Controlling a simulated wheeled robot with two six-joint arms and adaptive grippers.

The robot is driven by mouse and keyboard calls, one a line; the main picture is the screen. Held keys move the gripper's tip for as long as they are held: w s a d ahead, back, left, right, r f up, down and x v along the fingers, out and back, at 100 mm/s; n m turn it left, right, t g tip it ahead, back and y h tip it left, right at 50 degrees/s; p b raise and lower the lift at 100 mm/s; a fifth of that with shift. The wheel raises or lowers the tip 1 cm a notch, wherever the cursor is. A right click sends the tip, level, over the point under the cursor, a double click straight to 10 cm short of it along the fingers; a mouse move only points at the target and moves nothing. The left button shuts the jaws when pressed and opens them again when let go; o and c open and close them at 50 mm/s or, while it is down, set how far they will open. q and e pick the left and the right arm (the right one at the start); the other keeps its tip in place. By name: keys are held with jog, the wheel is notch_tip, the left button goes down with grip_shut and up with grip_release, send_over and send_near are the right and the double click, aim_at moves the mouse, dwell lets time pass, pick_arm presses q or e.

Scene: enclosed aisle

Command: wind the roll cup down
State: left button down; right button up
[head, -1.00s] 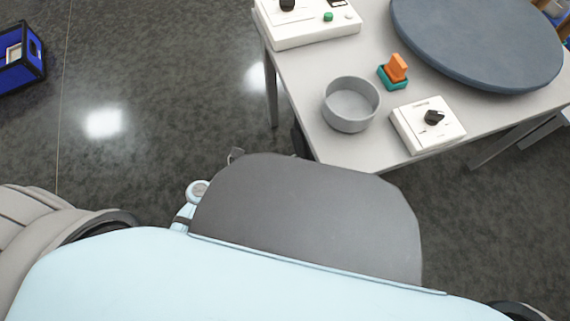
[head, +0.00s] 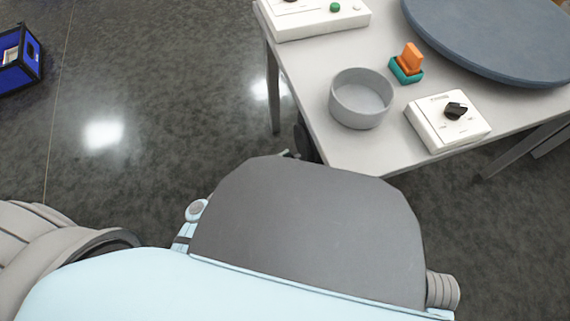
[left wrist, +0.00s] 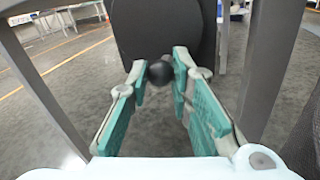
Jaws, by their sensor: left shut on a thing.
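My left gripper (left wrist: 160,68) has its teal-padded fingers on either side of a round black knob (left wrist: 160,73) in the left wrist view and is shut on it. Behind the knob is a large dark round disc (left wrist: 160,28), cut off by the top of the picture. In the head view only a small tip of the left gripper (head: 289,154) shows past my grey body, close to a dark part (head: 302,141) by the table's near left corner. A grey round cup (head: 361,98) stands upright on the table. I cannot tell whether it is the roll cup. My right gripper is out of view.
The table (head: 355,148) also holds a white box with a black dial (head: 448,122), an orange and teal piece (head: 407,63), a blue-grey round plate (head: 490,40) and a white panel (head: 312,20). A blue crate (head: 18,62) sits at far left; floor between is clear.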

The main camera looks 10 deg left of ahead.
pick_arm(q)
jog(key=m, duration=0.3)
jog(key=w+m+h, duration=0.1)
jog(key=shift+w+a+f+m+t, duration=0.1)
jog(key=shift+a+f+m+t, duration=0.1)
jog(key=shift+a+m+t, duration=0.15)
jog(key=shift+w, duration=0.1)
dwell(0.3)
jog(key=c, duration=1.4)
grip_release()
jog(key=shift+a, duration=0.1)
jog(key=shift+c, duration=0.2)
jog(key=v, duration=1.2)
